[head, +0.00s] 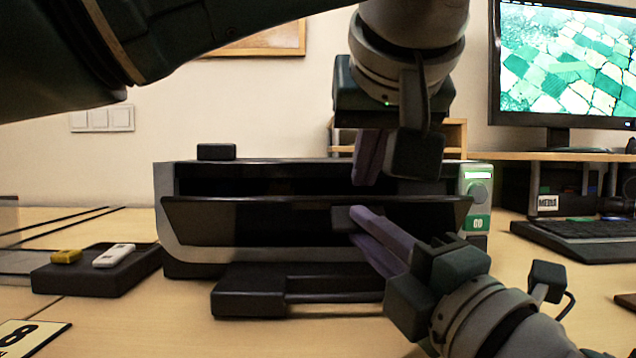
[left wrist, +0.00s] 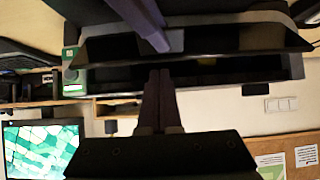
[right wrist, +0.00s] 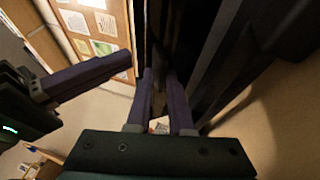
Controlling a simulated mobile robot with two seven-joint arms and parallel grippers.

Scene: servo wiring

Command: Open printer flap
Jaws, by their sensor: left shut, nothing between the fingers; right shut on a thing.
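The printer (head: 185,245) stands on the desk in the middle of the head view. Its dark flap (head: 270,218) is tilted outward at the top, and a dark gap shows behind it. My right gripper (head: 358,222) is shut on the small tab at the flap's front. My left gripper (head: 366,180) is shut and empty, above the flap in front of the printer's upper opening. In the left wrist view the printer appears upside down, with the flap (left wrist: 220,40) beyond the left fingers (left wrist: 160,75). In the right wrist view the grasped tab is hard to make out between the fingers (right wrist: 160,75).
A dark tray (head: 250,292) juts out below the flap. A black block (head: 95,272) with a yellow and a white piece lies left. A keyboard (head: 580,238) and monitor (head: 565,65) are right.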

